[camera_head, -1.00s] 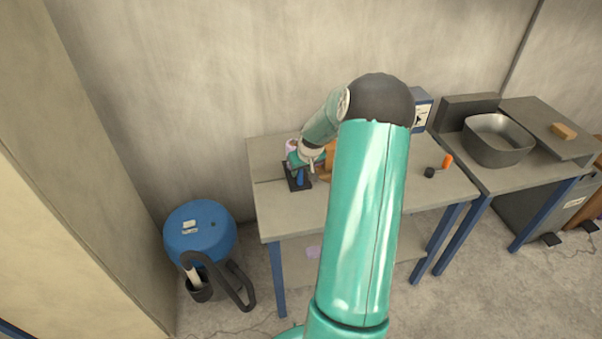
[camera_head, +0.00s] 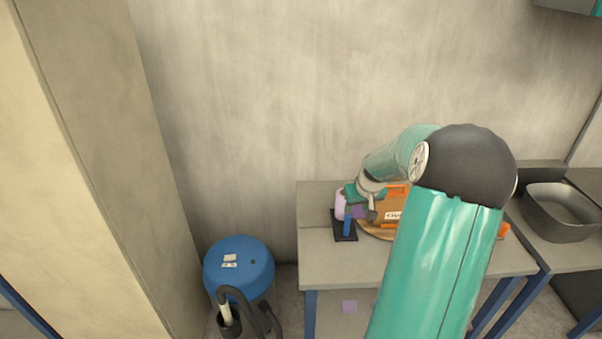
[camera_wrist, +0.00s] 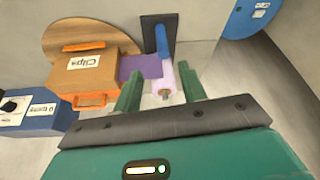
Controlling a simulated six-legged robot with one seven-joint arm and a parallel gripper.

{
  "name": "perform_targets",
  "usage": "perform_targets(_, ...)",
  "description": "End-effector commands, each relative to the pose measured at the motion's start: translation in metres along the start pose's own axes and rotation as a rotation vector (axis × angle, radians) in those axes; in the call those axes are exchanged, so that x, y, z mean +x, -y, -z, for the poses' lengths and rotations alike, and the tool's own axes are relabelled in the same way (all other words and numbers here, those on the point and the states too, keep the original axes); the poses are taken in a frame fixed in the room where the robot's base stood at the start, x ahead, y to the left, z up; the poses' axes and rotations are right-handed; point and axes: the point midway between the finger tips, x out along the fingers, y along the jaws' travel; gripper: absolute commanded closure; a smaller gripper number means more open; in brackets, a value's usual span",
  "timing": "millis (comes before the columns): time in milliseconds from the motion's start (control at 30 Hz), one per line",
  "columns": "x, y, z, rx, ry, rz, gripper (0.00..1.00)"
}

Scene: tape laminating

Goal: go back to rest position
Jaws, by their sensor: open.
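My gripper (camera_wrist: 160,73) is open, its two green fingers apart in the wrist view. A lilac roll (camera_wrist: 168,78) shows between and beyond the fingers; I cannot tell if they touch it. The roll lies close to a blue post (camera_wrist: 162,42) on a black base (camera_wrist: 158,20), with a purple piece (camera_wrist: 140,67) beside it. In the head view, my gripper (camera_head: 366,194) hangs above the table (camera_head: 318,255), beside the lilac roll (camera_head: 340,205) and black base (camera_head: 346,233). The arm hides part of the table.
An orange "Clips" box (camera_wrist: 88,72) stands near a round wooden board (camera_wrist: 65,40). A blue box (camera_wrist: 35,112) is beside it. A blue drum-shaped machine (camera_head: 238,268) stands left of the table. A grey basin (camera_head: 560,212) is at right. The wall behind is bare.

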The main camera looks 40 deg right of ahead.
Motion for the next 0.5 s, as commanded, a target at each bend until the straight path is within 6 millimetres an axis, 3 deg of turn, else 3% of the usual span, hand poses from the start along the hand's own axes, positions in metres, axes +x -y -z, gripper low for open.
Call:
perform_targets(267,-0.005,0.009,0.002,-0.013,0.001,-0.002,0.59)
perform_targets(367,-0.021,0.035,0.005,-0.047,0.007,-0.010,0.59)
perform_targets(500,-0.060,0.093,0.004,-0.117,0.015,-0.027,0.59)
